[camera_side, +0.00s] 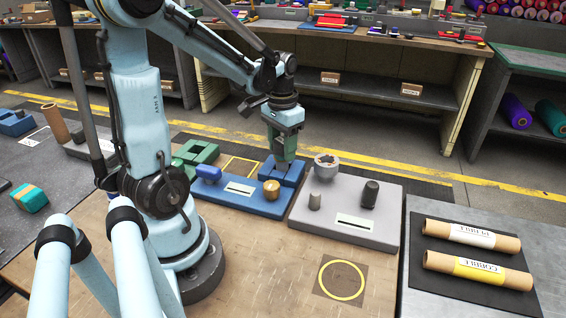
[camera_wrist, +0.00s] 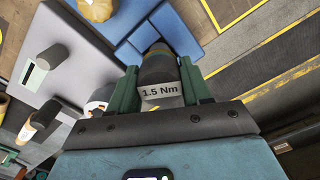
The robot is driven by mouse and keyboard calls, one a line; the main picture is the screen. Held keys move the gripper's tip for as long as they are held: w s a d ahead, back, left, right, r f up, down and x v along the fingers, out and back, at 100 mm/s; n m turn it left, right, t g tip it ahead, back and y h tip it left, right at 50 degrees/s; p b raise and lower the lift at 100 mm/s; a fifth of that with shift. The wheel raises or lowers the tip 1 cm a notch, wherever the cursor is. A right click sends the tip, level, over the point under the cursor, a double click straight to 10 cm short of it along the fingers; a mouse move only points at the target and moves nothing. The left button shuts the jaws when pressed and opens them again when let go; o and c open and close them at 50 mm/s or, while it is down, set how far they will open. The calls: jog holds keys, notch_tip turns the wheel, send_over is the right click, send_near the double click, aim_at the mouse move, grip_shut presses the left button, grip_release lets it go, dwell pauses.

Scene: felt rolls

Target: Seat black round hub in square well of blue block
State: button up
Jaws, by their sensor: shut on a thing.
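My gripper (camera_side: 284,157) points down over the blue block (camera_side: 292,171) at the back of the blue base. In the wrist view its green fingers (camera_wrist: 159,78) are shut on a dark round piece, which I take as the black round hub (camera_wrist: 157,65). A "1.5 Nm" label shows between the fingers. The hub's far end overlaps the blue block (camera_wrist: 185,38) in the wrist view. The fingers mostly hide the hub in the side view. The square well is partly covered, and I cannot tell whether the hub is inside it or just above.
The blue base also bears a blue rounded piece (camera_side: 208,173) and a tan knob (camera_side: 271,189). The yellow circle (camera_side: 341,280) in front is empty.

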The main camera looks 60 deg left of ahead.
jog(key=shift+f, duration=1.35)
dwell(1.1)
jog(key=o, duration=1.3)
notch_tip(320, 180, up, 12)
jog(key=shift+r, duration=0.1)
jog(key=d+f+m+t, duration=0.3)
jog(key=d+t, duration=0.4)
jog(key=d, duration=0.9)
jog(key=shift+w+d, duration=0.2)
jog(key=shift+w, duration=0.15)
